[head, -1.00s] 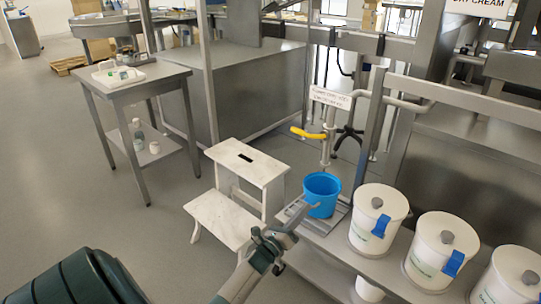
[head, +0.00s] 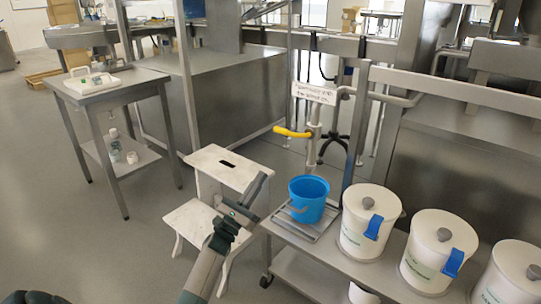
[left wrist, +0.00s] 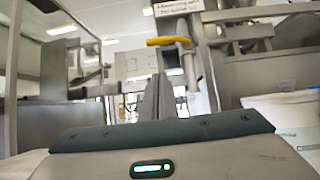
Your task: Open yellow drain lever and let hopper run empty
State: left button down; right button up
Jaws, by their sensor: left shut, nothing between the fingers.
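The yellow drain lever (head: 292,132) sticks out to the left from a pale vertical drain pipe (head: 313,136), under a white sign with writing (head: 314,93). It also shows in the left wrist view (left wrist: 168,41), ahead of and above the fingers. My left gripper (head: 258,187) is shut and empty, left of the bucket, below and apart from the lever. In the left wrist view its fingers (left wrist: 156,98) are together. The hopper itself is not clearly seen. My right gripper is not in view.
A white step stool (head: 222,174) stands left of the bucket. A side table (head: 112,82) is at the left. Open floor lies at lower left.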

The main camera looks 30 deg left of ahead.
pick_arm(q)
jog(key=s+r+x, duration=0.1)
jog(key=r+x, duration=0.1)
jog(key=x, duration=1)
jog(key=shift+r, duration=0.3)
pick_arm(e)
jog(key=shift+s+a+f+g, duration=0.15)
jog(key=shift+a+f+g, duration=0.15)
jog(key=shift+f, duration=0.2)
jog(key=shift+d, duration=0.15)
